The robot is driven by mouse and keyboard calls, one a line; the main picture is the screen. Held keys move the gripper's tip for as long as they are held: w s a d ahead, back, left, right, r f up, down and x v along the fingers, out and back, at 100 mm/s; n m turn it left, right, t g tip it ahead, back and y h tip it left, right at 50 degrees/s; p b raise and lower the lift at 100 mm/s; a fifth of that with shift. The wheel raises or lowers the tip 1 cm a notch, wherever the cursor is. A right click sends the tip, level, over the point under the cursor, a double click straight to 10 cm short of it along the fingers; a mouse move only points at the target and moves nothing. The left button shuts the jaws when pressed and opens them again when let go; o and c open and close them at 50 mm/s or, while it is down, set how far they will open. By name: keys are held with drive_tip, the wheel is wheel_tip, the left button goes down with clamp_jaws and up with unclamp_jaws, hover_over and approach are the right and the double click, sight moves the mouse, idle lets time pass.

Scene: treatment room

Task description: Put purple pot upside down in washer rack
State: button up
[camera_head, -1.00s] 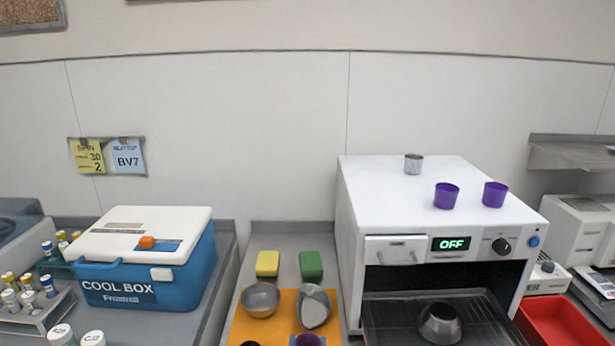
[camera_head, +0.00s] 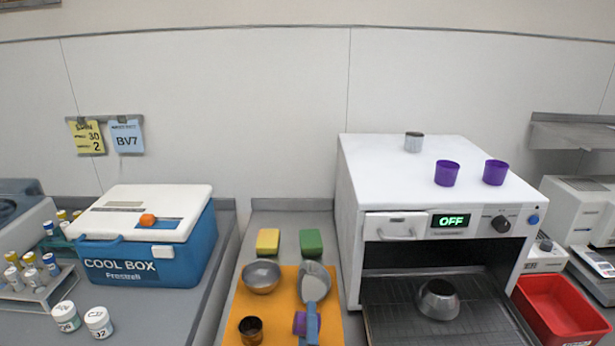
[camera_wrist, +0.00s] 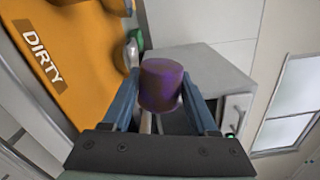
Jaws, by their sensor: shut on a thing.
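The purple pot (camera_wrist: 162,86) is between the two blue fingers of my gripper (camera_wrist: 165,105) in the wrist view, and they are shut on it. In the head view the gripper (camera_head: 308,322) is at the bottom, over the orange mat (camera_head: 283,330), with a little of the purple pot (camera_head: 299,323) showing beside a blue finger. I cannot tell which way its opening faces. A metal pot (camera_head: 438,300) stands on the rack, wider at the bottom.
Two purple cups (camera_head: 447,174) and a metal cup (camera_head: 413,142) stand on the washer. A metal bowl (camera_head: 261,277), a tilted grey vessel (camera_head: 315,282) and a dark cup (camera_head: 251,330) are on the mat. Rack space left of the metal pot is clear.

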drive_tip(key=m, duration=1.5)
drive_tip(key=shift+f, duration=0.25)
drive_tip(key=shift+f+b, duration=0.35)
drive_tip(key=shift+b, duration=0.25)
drive_tip(key=shift+f+b, duration=3.5)
drive_tip(key=o, duration=1.1)
drive_tip(key=shift+r, duration=0.1)
drive_tip(key=shift+o, duration=0.2)
